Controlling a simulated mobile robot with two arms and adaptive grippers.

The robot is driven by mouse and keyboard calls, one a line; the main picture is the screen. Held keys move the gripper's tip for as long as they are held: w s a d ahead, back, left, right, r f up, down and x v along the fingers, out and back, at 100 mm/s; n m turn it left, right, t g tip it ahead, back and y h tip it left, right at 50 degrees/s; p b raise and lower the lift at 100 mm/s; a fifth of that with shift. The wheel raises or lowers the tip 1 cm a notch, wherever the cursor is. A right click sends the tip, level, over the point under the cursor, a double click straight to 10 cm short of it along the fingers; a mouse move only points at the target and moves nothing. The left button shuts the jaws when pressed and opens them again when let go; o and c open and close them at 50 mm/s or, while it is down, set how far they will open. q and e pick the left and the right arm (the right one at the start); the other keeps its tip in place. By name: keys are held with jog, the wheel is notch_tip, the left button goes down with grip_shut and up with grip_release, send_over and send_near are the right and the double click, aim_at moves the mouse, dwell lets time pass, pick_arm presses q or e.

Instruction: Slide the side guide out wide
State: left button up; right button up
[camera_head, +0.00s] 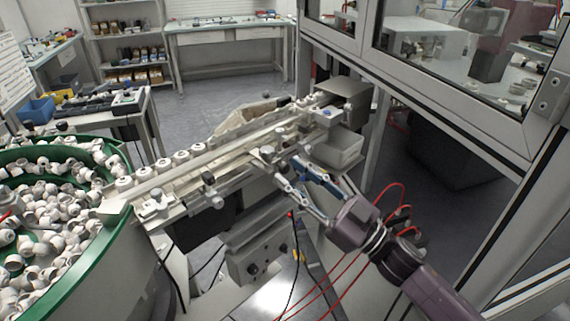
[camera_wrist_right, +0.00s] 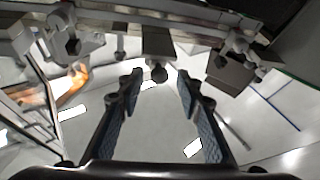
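The side guide (camera_head: 235,166) is a pale metal rail along the near side of the conveyor, with clamps and dark knobs on it. My right gripper (camera_head: 287,170) reaches up to it from the lower right. In the right wrist view my right gripper (camera_wrist_right: 159,84) is open, its blue-padded fingers spread. A dark round knob (camera_wrist_right: 159,73) on a grey bracket (camera_wrist_right: 157,42) shows between the fingertips, with a gap on each side. A small grey part with a red cable at the head view's left edge may belong to my left gripper; its fingers cannot be made out.
White caps (camera_head: 182,156) stand in a row on the conveyor. A green-rimmed bowl (camera_head: 113,222) full of white parts is at the left. A glazed machine frame (camera_head: 450,85) stands close on the right. A control box (camera_head: 258,256) hangs below the conveyor.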

jog(key=shift+x, duration=1.3)
grip_shut()
